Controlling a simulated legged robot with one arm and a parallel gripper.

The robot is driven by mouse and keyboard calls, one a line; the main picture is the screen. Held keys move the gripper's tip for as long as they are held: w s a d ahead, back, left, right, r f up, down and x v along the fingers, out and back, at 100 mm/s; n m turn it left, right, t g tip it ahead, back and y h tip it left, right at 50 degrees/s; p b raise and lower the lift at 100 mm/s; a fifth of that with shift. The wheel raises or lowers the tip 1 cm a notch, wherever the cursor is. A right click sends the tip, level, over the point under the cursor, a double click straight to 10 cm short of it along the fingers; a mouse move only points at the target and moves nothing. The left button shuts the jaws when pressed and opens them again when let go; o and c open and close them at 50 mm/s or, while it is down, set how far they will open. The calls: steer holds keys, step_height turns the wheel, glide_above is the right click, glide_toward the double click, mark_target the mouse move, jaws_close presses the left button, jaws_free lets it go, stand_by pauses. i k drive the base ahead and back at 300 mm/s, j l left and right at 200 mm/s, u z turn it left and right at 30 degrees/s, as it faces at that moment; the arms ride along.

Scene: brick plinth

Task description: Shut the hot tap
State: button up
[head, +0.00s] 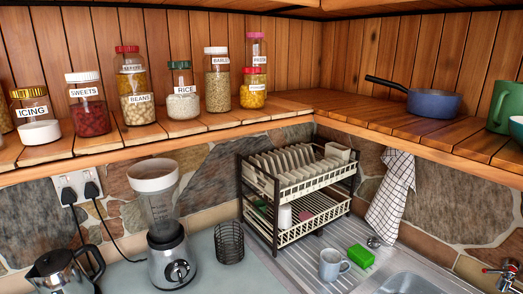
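A chrome tap (508,272) with a red mark on its left part shows at the far lower right, by the wall above the sink (408,284). The red mark suggests the hot tap. The frame edge cuts it off, and it is too small to tell whether it is open or shut. No water is visible. My gripper is not in view.
A dish rack (276,232) with plates, a mug (332,265) and a green sponge (361,257) stand left of the sink. A blender (166,230), wire holder (229,243) and kettle (62,272) stand further left. A wooden shelf (290,103) with jars overhangs the counter.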

mark_target(510, 272)
steer(key=z, duration=1.6)
steer(key=j+z, duration=0.15)
steer(key=j, duration=0.15)
steer(key=i+j+z, duration=0.15)
steer(key=j, duration=0.2)
